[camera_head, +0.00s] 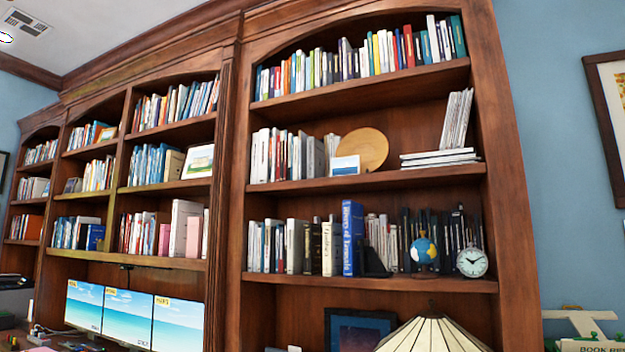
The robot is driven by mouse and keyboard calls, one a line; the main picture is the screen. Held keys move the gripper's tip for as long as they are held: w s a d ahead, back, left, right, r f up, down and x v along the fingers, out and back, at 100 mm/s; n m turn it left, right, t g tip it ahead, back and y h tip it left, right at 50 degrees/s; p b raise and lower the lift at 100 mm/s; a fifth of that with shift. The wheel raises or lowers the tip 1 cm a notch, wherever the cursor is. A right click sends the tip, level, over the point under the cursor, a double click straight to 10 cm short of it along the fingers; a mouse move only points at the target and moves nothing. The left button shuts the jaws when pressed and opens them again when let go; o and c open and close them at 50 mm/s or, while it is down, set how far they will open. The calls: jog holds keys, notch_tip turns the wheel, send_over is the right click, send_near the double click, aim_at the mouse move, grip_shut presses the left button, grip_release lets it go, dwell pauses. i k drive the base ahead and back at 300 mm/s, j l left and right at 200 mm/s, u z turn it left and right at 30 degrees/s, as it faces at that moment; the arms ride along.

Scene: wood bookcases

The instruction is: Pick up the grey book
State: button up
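No single book stands out clearly as the grey book. On the second shelf from the top of the near bookcase, a row of white and greyish books (285,158) stands upright at the left. A stack of pale books (440,158) lies flat at the right of that shelf. Several pale books (457,119) lean on top of the stack. On the shelf below, upright books of mixed colours, some of them pale, stand at the left beside a thick blue book (352,238). My gripper is not in view.
A round wooden plate (364,148) and small frame (345,166) stand on the second shelf. A globe (424,252) and clock (472,262) stand on the shelf below. A lampshade (434,335) rises in front at the bottom. Three screens (127,317) stand lower left.

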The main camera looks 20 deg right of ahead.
aim_at(315, 150)
jog(key=i+l, duration=0.2)
jog(key=i, duration=0.2)
jog(key=i+l, duration=0.15)
jog(key=i, duration=0.3)
